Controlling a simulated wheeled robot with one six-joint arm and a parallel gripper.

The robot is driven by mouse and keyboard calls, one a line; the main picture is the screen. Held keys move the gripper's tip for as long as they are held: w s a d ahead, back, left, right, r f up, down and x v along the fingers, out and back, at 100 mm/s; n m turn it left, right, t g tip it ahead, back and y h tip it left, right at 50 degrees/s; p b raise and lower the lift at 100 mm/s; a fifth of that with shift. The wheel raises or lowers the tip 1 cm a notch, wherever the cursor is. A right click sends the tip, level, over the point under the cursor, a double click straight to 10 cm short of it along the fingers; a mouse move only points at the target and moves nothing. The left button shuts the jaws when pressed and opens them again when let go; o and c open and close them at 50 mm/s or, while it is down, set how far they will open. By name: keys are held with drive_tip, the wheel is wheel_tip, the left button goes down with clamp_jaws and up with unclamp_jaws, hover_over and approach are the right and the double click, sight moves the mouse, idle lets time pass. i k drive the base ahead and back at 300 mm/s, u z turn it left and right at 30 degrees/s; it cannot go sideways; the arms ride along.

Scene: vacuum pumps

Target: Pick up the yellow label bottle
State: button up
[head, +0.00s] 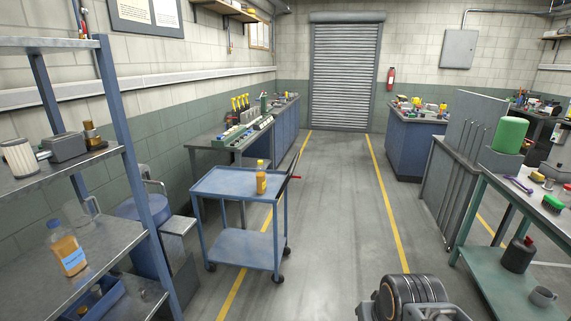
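A small amber bottle (261,181) with a yellowish cap stands upright on the top shelf of a blue cart (222,183), near its right side. Its label looks yellow-orange, but it is too small to read. Another bottle (67,250) with amber contents and a blue label stands on the metal shelf rack (105,240) at the left. Part of my own arm shows at the bottom edge, right of centre. My gripper's fingers are not visible, and the cart bottle stands well away from that arm part.
A clear floor aisle (330,215) runs between yellow lines to a shutter door (345,75). A bench (205,142) with tools stands behind the cart.

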sight(259, 170)
drive_tip(key=i, duration=3.15)
drive_tip(key=u, duration=3.25)
